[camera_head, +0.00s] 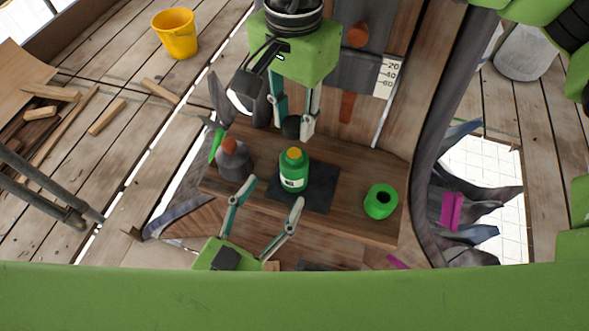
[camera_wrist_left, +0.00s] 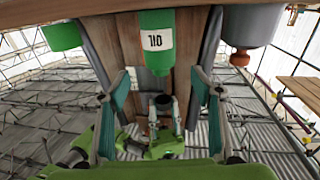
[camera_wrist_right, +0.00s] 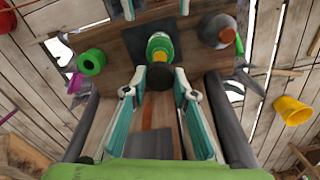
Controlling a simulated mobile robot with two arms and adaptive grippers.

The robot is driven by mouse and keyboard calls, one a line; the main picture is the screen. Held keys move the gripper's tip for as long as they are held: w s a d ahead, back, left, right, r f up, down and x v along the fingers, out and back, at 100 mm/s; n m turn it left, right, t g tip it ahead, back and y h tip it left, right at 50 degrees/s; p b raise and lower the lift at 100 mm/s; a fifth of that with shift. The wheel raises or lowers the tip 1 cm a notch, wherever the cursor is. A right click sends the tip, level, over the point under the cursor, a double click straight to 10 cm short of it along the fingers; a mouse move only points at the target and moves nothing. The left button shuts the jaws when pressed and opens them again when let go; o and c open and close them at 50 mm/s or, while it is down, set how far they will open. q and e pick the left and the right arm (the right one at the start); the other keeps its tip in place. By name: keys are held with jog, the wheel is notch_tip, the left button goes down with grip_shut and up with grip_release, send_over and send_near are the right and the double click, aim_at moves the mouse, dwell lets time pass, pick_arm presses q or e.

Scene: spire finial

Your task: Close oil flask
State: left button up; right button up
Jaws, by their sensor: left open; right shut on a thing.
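The oil flask (camera_head: 293,172) is a green bottle with a white label and an orange-yellow mouth. It stands upright on a dark mat (camera_head: 323,188); it also shows in the left wrist view (camera_wrist_left: 157,60) and the right wrist view (camera_wrist_right: 161,46). My right gripper (camera_head: 293,126) is shut on a black cap (camera_wrist_right: 160,78), which also shows in the left wrist view (camera_wrist_left: 163,102). The cap is apart from the flask's mouth, on the far side of it in the head view. My left gripper (camera_head: 274,192) is open and empty on the near side of the flask, fingers pointing towards it.
A grey flask with an orange-brown top (camera_head: 233,160) stands left of the oil flask on the wooden shelf (camera_head: 350,222). A green ring-shaped pot (camera_head: 380,201) stands at the right. A yellow bucket (camera_head: 175,35) is farther off on the planks. Dark posts flank the shelf.

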aim_at(287, 173)
pick_arm(q)
jog(key=x, duration=0.9)
jog(key=shift+w+d, duration=0.1)
jog(key=shift+w, duration=0.1)
grip_shut()
pick_arm(e)
jog(key=shift+f, duration=2.5)
jog(key=shift+f, duration=0.1)
jog(key=shift+f, duration=0.8)
jog(key=shift+f, duration=0.55)
